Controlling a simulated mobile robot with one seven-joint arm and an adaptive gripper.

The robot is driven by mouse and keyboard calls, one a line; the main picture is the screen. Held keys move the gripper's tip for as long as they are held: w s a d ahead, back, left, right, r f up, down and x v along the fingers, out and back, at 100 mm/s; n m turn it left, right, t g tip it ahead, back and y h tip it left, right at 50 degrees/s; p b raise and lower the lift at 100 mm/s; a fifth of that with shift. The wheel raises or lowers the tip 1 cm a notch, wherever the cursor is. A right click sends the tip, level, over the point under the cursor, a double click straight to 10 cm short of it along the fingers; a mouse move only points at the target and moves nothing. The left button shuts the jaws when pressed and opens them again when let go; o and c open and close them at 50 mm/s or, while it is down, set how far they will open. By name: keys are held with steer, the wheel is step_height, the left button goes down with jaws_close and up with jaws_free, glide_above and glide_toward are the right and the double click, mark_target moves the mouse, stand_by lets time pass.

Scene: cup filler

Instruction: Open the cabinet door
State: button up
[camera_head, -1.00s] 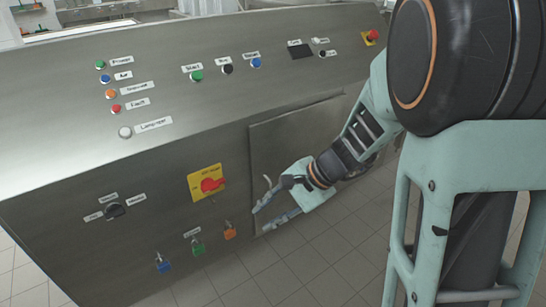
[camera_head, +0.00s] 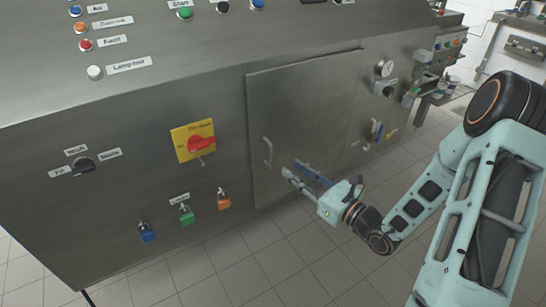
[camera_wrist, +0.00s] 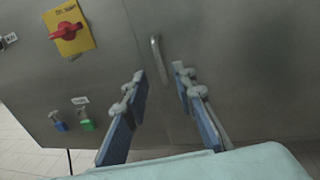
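The cabinet door (camera_head: 308,115) is a grey metal panel in the front of the machine, and it looks closed. Its handle (camera_head: 267,152) is a slim upright metal bar near the door's left edge. In the wrist view the handle (camera_wrist: 158,58) stands ahead of the fingers, in the upper middle. My gripper (camera_head: 292,172) is open and empty, just right of and slightly below the handle in the head view. In the wrist view my gripper (camera_wrist: 158,75) shows two blue-padded fingers spread wide, with the handle beyond the gap between their tips. No contact shows.
A red rotary switch on a yellow plate (camera_head: 194,141) is left of the door. Blue, green (camera_head: 186,214) and orange padlocks hang below it. A round gauge (camera_head: 384,69) and fittings are to the door's right. Tiled floor (camera_head: 250,255) in front is clear.

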mark_target(272, 165)
steer(key=b+x, duration=0.1)
steer(key=x, duration=0.8)
steer(key=shift+w+a+f, duration=0.1)
steer(key=shift+w+a, duration=0.1)
steer(key=shift+a, duration=0.15)
jaws_close()
